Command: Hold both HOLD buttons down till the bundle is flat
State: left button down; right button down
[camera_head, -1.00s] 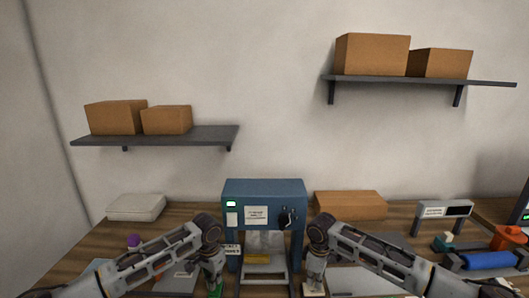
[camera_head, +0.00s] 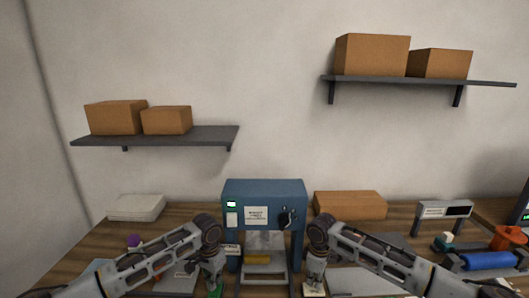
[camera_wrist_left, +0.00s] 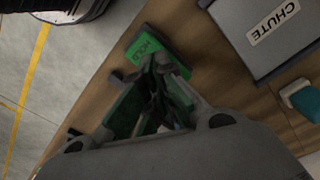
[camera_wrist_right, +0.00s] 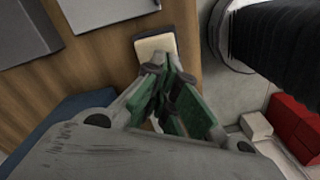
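The blue press (camera_head: 264,190) stands at the back middle of the table. A yellowish bundle (camera_head: 258,259) lies inside it, below a pale plate (camera_head: 265,242); I cannot tell how flat it is. My left gripper (camera_head: 214,284) is shut and empty, tips down over the green HOLD button (camera_wrist_left: 146,55). My right gripper (camera_head: 313,284) is shut and empty, tips down over the cream button (camera_wrist_right: 155,44). Both sets of fingertips overlap their buttons in the wrist views; how far each button is pressed cannot be told.
A grey CHUTE panel (camera_wrist_left: 268,32) lies beside the green button. A cardboard box (camera_head: 350,205) and a white stack (camera_head: 136,207) stand at the back. A blue roller (camera_head: 488,260) and a grey frame-like device (camera_head: 444,210) are at the right. Shelves with boxes hang above.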

pick_arm(q)
jog(key=shift+f, duration=1.25)
pick_arm(e)
jog(key=shift+f, duration=1.3)
dwell(5.5)
